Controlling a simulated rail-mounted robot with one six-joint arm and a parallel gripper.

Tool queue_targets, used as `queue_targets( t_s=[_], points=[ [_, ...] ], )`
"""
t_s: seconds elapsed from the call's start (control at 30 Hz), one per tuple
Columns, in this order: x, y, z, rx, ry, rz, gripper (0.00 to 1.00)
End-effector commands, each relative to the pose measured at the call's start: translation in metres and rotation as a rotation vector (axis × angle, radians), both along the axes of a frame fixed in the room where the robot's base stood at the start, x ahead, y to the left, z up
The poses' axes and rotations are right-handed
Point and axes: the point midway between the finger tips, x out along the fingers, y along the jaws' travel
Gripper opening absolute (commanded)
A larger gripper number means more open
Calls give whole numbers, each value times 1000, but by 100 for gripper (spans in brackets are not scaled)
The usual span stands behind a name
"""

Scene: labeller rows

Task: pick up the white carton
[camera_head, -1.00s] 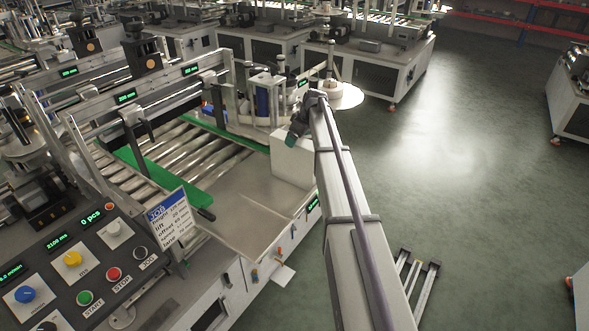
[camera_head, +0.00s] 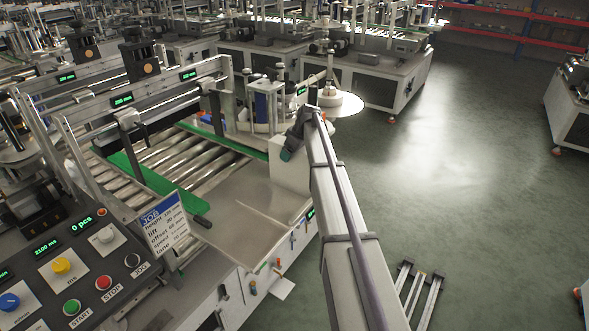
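A pale block-shaped box, seemingly the white carton (camera_head: 290,176), stands upright on the metal outfeed plate (camera_head: 240,200) at the end of the roller conveyor. My arm reaches away from the camera, and its lower links hide the carton's right side. My gripper (camera_head: 286,155) is dark with a teal tip and points downward. It overlaps the upper part of the carton in the picture. I cannot tell whether it touches the carton. Its fingers are too small and turned away to show whether they are open or shut.
A control panel (camera_head: 75,265) and a job card (camera_head: 163,222) are at the lower left. Green guide rails (camera_head: 150,175) flank the rollers. A labelling head with a blue cylinder (camera_head: 264,105) and a round white disc (camera_head: 342,103) stand behind the carton. Open floor lies right.

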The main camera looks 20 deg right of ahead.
Motion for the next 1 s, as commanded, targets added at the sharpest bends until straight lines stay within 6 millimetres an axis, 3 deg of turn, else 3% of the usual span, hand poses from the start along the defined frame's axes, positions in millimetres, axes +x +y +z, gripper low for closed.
queue_targets(
  t_s=[0.07,0.87,1.0],
  points=[
    [0,0,-1,0,0,0,93],
    [0,0,-1,0,0,0,16],
    [0,0,-1,0,0,0,14]
  ],
)
